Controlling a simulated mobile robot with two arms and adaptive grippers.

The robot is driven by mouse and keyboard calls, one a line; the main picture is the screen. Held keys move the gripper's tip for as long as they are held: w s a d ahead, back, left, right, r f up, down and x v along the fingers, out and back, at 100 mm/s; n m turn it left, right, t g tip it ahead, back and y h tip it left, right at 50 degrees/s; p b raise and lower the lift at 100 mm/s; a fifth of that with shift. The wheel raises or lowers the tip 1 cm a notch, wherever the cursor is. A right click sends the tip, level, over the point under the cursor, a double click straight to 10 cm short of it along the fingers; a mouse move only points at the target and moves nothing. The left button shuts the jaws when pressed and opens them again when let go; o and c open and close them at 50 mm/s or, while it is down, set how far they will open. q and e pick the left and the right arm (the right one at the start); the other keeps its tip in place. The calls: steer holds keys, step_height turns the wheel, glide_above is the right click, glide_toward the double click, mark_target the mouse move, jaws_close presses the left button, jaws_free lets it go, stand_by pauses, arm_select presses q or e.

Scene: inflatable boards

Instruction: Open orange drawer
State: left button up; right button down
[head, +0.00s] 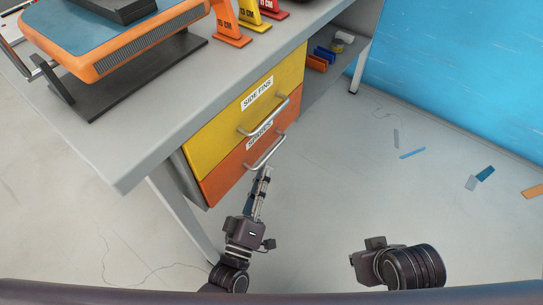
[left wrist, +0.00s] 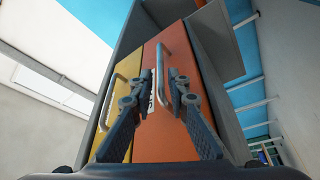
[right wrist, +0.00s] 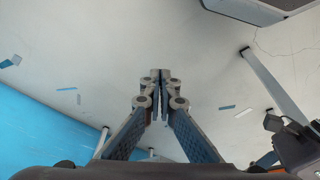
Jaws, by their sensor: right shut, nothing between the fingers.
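The orange drawer (head: 230,174) is the lower drawer under the grey table, below the yellow drawer (head: 220,123). Its front looks flush with the yellow one, so it appears closed. Its metal bar handle (head: 266,153) also shows in the left wrist view (left wrist: 160,60). My left gripper (head: 264,176) is at this handle. In the left wrist view its fingers (left wrist: 160,78) are apart, with the bar seen between them and gaps at the sides; contact is unclear. My right gripper (right wrist: 160,76) is shut and empty, away from the drawers over the floor.
The grey table (head: 140,140) carries an orange-and-blue board (head: 120,35) on a black stand, and coloured fins (head: 228,25). A side shelf holds small items (head: 322,54). Scraps (head: 485,173) lie on the floor by the blue wall. Floor before the drawers is clear.

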mark_target(270, 153)
arm_select(q)
steer(key=x, duration=0.5)
steer(key=shift+w, duration=0.25)
steer(key=shift+w+d+r+b, duration=0.15)
steer(key=shift+w+d+b, duration=0.15)
steer(key=shift+w, duration=0.3)
arm_select(e)
steer(key=shift+w+a+t, duration=0.25)
steer(key=shift+w+t, duration=0.15)
steer(key=shift+w, duration=0.55)
arm_select(q)
jaws_close()
arm_select(e)
steer(key=shift+f, duration=0.1)
